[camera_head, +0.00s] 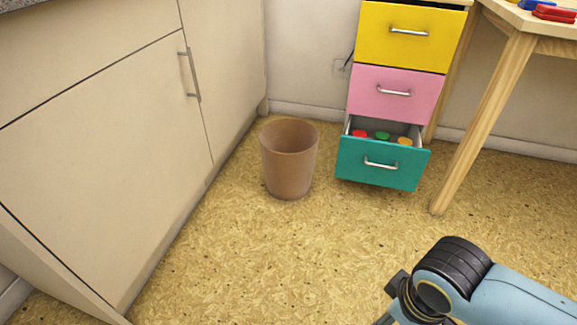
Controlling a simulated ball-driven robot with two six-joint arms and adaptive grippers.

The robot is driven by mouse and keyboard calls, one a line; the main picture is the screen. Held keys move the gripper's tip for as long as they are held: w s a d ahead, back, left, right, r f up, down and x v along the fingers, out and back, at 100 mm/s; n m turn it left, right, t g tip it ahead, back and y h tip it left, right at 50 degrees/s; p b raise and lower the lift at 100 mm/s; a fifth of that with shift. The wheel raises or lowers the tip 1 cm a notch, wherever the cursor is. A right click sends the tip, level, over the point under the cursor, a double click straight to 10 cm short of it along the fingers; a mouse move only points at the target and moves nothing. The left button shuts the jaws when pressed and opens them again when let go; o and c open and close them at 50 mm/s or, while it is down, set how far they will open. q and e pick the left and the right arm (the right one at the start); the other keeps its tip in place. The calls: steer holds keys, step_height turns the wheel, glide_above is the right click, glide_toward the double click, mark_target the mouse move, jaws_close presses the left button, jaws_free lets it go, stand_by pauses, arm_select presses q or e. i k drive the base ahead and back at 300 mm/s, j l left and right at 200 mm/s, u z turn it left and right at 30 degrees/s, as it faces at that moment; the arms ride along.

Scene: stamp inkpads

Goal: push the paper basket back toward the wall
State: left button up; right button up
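The paper basket (287,172) is a brown, round, open-topped bin. It stands upright on the floor between the beige cabinet and the drawer unit, a little in front of the wall (305,80). A strip of floor shows between it and the wall's baseboard. It looks empty, though its bottom is hidden. A blue and black link of my arm shows at the lower right, well apart from the basket. Neither gripper is in view.
The drawer unit has yellow (405,37), pink (394,97) and teal (382,164) drawers. The teal one is pulled out, with red, green and orange items inside. A beige cabinet (110,140) lines the left. A wooden table leg (484,125) stands right. The floor (255,265) in front is clear.

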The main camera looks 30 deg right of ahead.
mark_target(288, 147)
steer(key=i+l+z, duration=1)
steer(key=i, duration=0.2)
